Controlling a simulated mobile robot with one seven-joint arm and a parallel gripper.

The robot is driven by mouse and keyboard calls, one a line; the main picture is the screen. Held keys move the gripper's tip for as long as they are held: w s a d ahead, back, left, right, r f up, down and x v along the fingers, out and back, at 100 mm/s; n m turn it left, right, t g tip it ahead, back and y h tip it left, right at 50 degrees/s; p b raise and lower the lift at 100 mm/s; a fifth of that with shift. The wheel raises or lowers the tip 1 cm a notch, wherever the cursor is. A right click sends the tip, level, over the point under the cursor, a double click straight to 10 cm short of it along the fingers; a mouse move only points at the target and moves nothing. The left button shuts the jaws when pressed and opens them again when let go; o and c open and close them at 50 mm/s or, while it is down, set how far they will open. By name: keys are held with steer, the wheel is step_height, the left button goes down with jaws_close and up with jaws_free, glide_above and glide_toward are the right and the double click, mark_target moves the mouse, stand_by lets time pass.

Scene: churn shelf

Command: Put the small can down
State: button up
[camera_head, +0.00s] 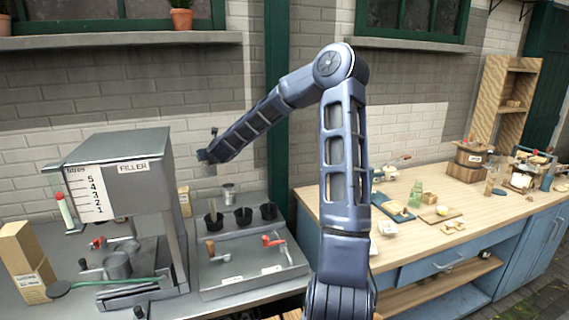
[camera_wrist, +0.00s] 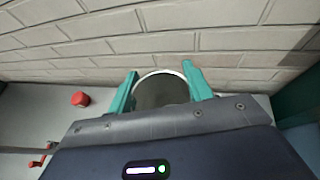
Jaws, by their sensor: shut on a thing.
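My gripper (camera_wrist: 160,76) has its two teal fingers on either side of a round, dark-topped can with a pale rim, the small can (camera_wrist: 160,92), in the wrist view. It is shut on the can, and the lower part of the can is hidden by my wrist. In the head view my gripper (camera_head: 206,157) is small and hangs in the air in front of the brick wall, above the back of the left counter. The can is hard to make out there.
The grey filler machine (camera_head: 118,170) stands left of my gripper. Below are a metal can (camera_head: 229,193), several black cups (camera_head: 243,215) and a grey panel (camera_head: 250,268) with red and orange handles. A wooden bench (camera_head: 465,200) with clutter is at right. The brick wall is close behind.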

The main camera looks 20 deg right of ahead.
steer(key=s+d+f+m+h, duration=0.2)
steer(key=d+f+m+h, duration=0.15)
steer(key=d+f, duration=0.65)
steer(key=s+d+f+m+h, duration=0.2)
steer(key=d+f+m+h, duration=0.15)
steer(key=d+f, duration=0.6)
steer(key=w+d+r+m+g+h, duration=0.25)
steer(key=d+r, duration=0.35)
steer(key=d, duration=0.5)
steer(key=w+d+r+m+g+h, duration=0.2)
steer(key=d+r+m+g+h, duration=0.3)
steer(key=d, duration=0.6)
steer(key=w+d+r+m+g+h, duration=0.1)
steer(key=w+d+r+m, duration=0.1)
steer(key=d+r, duration=0.65)
steer(key=shift+t+h, duration=0.25)
steer(key=shift+t, duration=0.2)
steer(key=f, duration=0.7)
steer(key=d+f, duration=0.1)
steer(key=f, duration=1.3)
steer(key=shift+d+f, duration=0.3)
steer(key=shift+d, duration=0.1)
steer(key=shift+f, duration=0.1)
steer(key=o, duration=1)
